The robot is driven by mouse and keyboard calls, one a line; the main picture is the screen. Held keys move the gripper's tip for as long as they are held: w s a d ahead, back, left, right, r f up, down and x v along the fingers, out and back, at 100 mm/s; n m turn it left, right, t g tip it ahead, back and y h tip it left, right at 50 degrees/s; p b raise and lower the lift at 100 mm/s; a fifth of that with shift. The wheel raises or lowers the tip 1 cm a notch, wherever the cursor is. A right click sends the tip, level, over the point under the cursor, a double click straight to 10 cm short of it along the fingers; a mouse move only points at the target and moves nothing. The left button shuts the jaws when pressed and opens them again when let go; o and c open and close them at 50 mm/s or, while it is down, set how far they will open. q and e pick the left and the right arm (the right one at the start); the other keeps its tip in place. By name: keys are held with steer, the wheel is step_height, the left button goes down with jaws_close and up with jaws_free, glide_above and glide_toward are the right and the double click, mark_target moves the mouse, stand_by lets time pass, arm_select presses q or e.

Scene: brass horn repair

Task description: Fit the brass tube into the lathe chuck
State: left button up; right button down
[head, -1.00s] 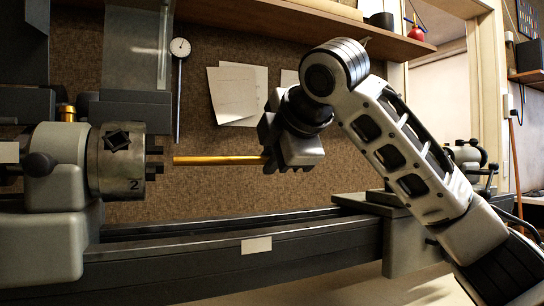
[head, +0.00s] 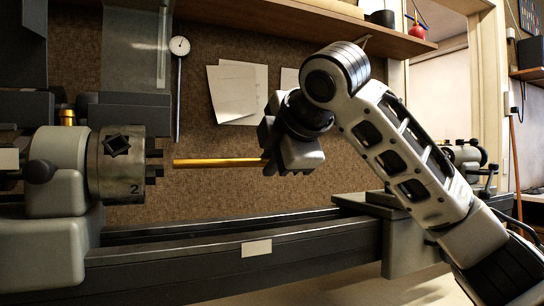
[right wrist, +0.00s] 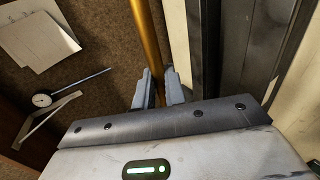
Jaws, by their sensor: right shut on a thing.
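The brass tube (head: 215,162) is held level in my right gripper (head: 268,160), which is shut on its right end. The tube's free left end points at the lathe chuck (head: 120,163), a grey cylinder with jaws and a square key socket on its side. In the head view a small gap shows between the tube end and the chuck jaws. In the right wrist view the tube (right wrist: 148,45) runs up out of frame from between the two fingers (right wrist: 158,90). The chuck is not in that view. My left gripper is not in view.
The lathe bed (head: 210,250) runs below the tube, with a pale label on its front. The tailstock (head: 465,158) stands at the right behind my arm. A dial gauge (head: 180,46) and papers (head: 235,92) are on the back board, under a shelf (head: 300,22).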

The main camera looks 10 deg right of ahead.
mark_target(215, 160)
steer(key=shift+a, duration=0.1)
stand_by(0.3)
steer(key=shift+s+a+p, duration=0.25)
steer(key=shift+a+p, duration=0.25)
steer(key=shift+a, duration=0.65)
steer(key=shift+s+a+p, duration=0.2)
steer(key=shift+a+p, duration=0.3)
steer(key=shift+a, duration=0.95)
steer(key=shift+s+a+p, duration=0.15)
steer(key=shift+a+p, duration=0.2)
steer(key=shift+a, duration=0.2)
steer(key=shift+s+a+p, duration=0.15)
steer(key=shift+a+p, duration=0.2)
steer(key=shift+a, duration=0.2)
steer(key=shift+s+a+p, duration=0.1)
steer(key=shift+a+p, duration=0.25)
steer(key=shift+a, duration=0.45)
steer(key=c, duration=1.4)
jaws_free()
